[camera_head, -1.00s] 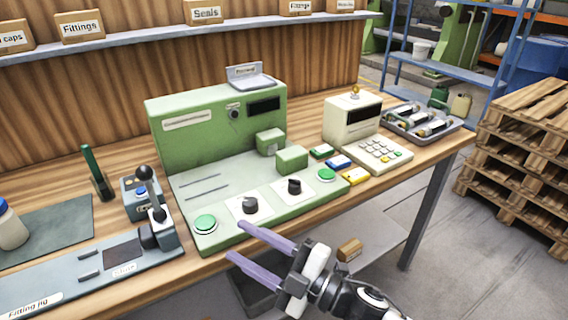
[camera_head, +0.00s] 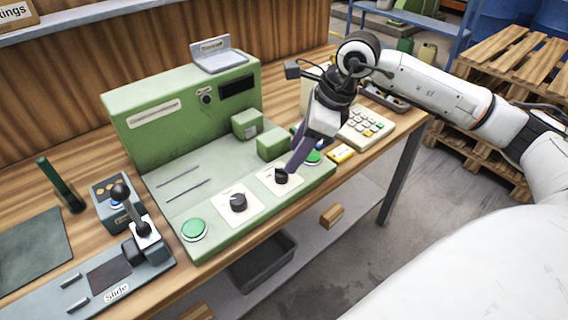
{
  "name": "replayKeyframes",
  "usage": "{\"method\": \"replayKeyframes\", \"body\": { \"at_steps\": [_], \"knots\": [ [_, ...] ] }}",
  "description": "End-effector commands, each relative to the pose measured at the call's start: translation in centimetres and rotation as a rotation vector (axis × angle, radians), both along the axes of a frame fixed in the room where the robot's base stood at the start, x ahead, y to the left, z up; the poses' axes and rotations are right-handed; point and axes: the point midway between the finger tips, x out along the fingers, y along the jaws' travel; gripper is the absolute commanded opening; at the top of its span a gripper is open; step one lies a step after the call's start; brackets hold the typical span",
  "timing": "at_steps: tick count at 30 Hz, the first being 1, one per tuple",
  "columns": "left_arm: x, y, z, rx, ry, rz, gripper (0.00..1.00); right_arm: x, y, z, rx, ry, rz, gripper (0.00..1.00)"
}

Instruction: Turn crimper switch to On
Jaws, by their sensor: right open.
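The green crimper machine (camera_head: 135,115) stands on the wooden bench. Its sloped front panel has two black rotary switches on white plates. The left switch (camera_head: 238,202) is uncovered. The right switch (camera_head: 281,177) is partly behind my right gripper (camera_head: 291,170), which reaches down from the upper right. Its purple fingers are at the right switch, overlapping its upper edge; I cannot tell whether they touch it. The fingers overlap each other from this angle, with nothing seen held. The plate labels are too small to read. My left gripper is out of view.
A green button (camera_head: 195,230) sits left of the switches, another (camera_head: 313,157) just right of the gripper. Two green blocks (camera_head: 271,144) rise behind it. A keypad device (camera_head: 366,126) and a lever jig (camera_head: 140,235) flank the machine.

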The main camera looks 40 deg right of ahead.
Motion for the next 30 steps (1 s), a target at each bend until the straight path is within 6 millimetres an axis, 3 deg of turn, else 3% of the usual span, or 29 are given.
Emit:
{"method": "replayKeyframes", "body": {
  "at_steps": [9,22,28,30],
  "knots": [
    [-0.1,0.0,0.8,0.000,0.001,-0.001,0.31,1.5,1.4,-4.7,0.004,0.001,0.002,0.44],
    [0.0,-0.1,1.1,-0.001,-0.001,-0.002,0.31,1.9,1.6,-5.8,0.003,-0.001,0.001,0.44],
    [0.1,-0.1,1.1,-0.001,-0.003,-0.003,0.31,1.9,1.6,-5.8,0.003,-0.001,0.001,0.10],
    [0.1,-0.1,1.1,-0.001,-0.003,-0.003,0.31,1.9,1.6,-5.8,0.003,-0.001,0.001,0.03]
  ]
}}
